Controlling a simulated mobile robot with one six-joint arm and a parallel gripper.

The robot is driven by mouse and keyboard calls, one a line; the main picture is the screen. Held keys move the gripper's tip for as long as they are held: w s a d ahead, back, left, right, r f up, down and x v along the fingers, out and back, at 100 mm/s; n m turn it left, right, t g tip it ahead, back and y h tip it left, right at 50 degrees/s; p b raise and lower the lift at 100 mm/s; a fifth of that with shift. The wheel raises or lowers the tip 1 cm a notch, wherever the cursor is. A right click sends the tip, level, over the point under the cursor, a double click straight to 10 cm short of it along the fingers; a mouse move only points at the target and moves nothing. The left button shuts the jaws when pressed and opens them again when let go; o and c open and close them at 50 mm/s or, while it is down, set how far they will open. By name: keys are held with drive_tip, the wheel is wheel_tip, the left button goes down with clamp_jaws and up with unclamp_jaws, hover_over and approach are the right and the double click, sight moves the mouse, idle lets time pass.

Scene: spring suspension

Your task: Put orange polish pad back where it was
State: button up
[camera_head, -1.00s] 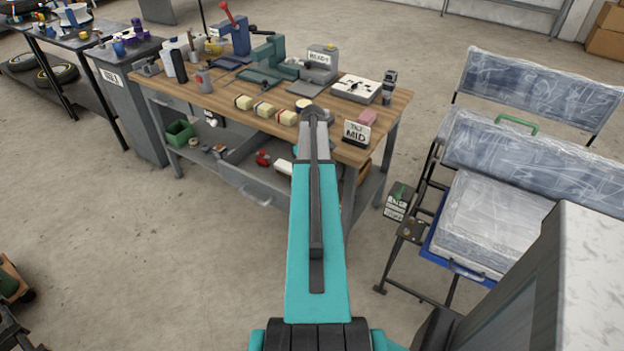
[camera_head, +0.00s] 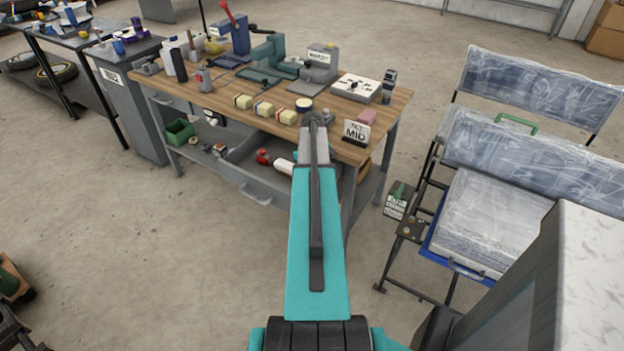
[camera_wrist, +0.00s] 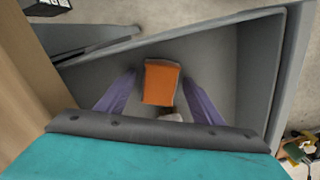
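The orange polish pad (camera_wrist: 161,84) shows in the wrist view, inside a grey open drawer or tray (camera_wrist: 210,50). It has a pale edge along its top and side. My gripper (camera_wrist: 160,78) is open, with one purple finger on each side of the pad and a gap showing on both sides. I cannot tell how far the fingertips are above the pad. A small pale grey piece (camera_wrist: 171,117) lies just below the pad, partly hidden by my wrist. In the head view my own arm hides the gripper, and the pad does not show.
The grey drawer (camera_head: 250,186) sticks out below the bench top. Wrapped panels on a rack (camera_head: 490,215) stand at the right.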

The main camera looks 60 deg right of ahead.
wheel_tip(320, 180, up, 12)
drive_tip(key=b, duration=0.2)
drive_tip(key=shift+r, duration=0.2)
idle(0.7)
idle(0.8)
